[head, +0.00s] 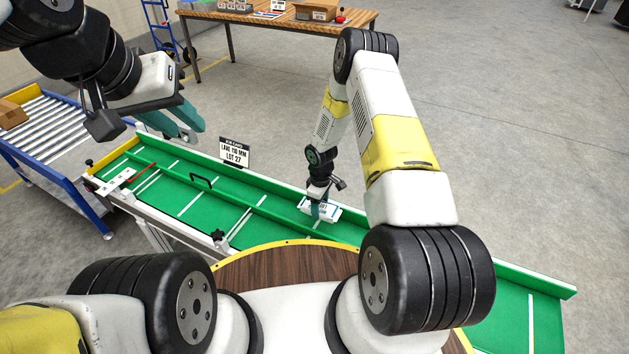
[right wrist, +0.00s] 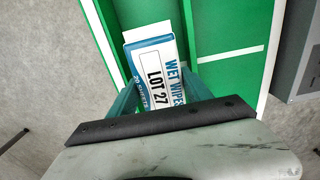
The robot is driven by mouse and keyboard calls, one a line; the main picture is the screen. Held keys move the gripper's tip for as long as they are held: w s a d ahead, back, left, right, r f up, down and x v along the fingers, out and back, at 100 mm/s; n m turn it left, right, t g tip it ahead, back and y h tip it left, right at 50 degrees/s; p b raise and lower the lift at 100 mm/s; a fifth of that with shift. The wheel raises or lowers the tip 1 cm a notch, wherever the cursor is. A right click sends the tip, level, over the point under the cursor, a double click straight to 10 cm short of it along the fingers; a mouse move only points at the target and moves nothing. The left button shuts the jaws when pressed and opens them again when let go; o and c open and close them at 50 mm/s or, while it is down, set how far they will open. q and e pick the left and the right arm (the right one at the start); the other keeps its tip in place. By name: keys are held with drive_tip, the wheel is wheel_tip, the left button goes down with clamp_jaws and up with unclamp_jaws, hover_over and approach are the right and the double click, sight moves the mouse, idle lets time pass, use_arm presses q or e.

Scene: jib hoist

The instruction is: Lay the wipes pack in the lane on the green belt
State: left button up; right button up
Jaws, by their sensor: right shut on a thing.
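The wipes pack (head: 329,211), white and blue, lies between the fingers of my right gripper (head: 317,208) over the green belt (head: 274,232). In the right wrist view the pack (right wrist: 155,73) reads "WET WIPES" and "LOT 27", with a finger on each side of it. My right gripper is shut on it. I cannot tell whether the pack touches the belt. A long green rail (head: 240,205) runs along the belt and bounds a lane. My left gripper (head: 179,122) hangs beyond the belt's far left part, empty, its fingers apart.
A sign (head: 234,151) reading "LANE 110 MM LOT 27" stands at the belt's far edge. A black handle (head: 201,181) sits on the rail. A roller table (head: 50,125) with a box is at left. A wooden table (head: 275,22) stands behind, across open floor.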

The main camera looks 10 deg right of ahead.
sight(320, 224)
drive_tip(key=shift+f, duration=3.05)
drive_tip(key=shift+f, duration=0.3)
drive_tip(key=o, duration=1.5)
drive_tip(key=shift+r, duration=0.1)
